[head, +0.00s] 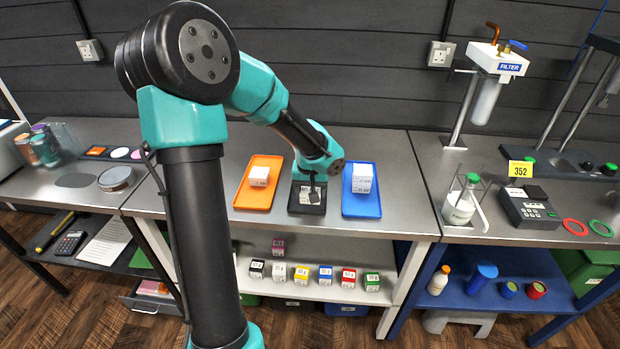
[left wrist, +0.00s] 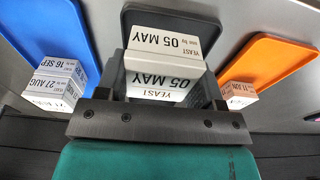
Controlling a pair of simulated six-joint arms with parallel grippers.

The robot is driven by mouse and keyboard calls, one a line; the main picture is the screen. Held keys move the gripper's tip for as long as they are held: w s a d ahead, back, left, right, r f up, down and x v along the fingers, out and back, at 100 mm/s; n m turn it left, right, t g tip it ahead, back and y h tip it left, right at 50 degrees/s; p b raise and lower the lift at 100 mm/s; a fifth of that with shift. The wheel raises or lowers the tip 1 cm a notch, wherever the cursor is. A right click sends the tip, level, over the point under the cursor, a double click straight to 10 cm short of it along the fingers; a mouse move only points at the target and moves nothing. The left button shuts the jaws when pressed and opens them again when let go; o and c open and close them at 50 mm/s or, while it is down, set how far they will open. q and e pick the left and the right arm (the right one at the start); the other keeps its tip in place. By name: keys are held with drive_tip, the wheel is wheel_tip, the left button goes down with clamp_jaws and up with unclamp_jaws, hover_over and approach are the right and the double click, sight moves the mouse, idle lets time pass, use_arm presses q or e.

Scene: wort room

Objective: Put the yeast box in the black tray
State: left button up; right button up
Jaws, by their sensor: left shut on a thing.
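The yeast box (left wrist: 165,60) is white, with its "05 MAY" lettering showing on two faces in the left wrist view. My left gripper (left wrist: 160,95) is shut on it. In the head view the gripper (head: 313,180) is low over the black tray (head: 306,212), and the box (head: 306,194) shows below it, within the tray's outline. The black tray also shows behind the box in the left wrist view (left wrist: 135,17). I cannot tell whether the box touches the tray floor. My right gripper is out of view.
An orange tray (head: 244,200) at left and a blue tray (head: 362,209) at right hold other white boxes (head: 259,176) (head: 362,178). Small coloured boxes stand on the shelf (head: 300,292) below. A filter stand (head: 455,130) is further right.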

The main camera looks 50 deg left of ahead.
use_arm(q)
drive_tip(key=w+a, duration=0.4)
drive_tip(key=a, duration=0.1)
drive_tip(key=w+a+f, duration=0.1)
drive_tip(key=w+a, duration=0.2)
drive_tip(key=shift+w+a, duration=0.1)
drive_tip(key=shift+w+a, duration=0.15)
drive_tip(key=shift+a, duration=0.05)
drive_tip(key=shift+w+a+f, duration=0.1)
drive_tip(key=shift+f, duration=1.7)
drive_tip(key=o, duration=0.9)
drive_tip(key=shift+f, duration=0.15)
drive_tip(key=shift+o, duration=0.2)
wheel_tip(320, 180, up, 12)
drive_tip(key=s+d, duration=0.1)
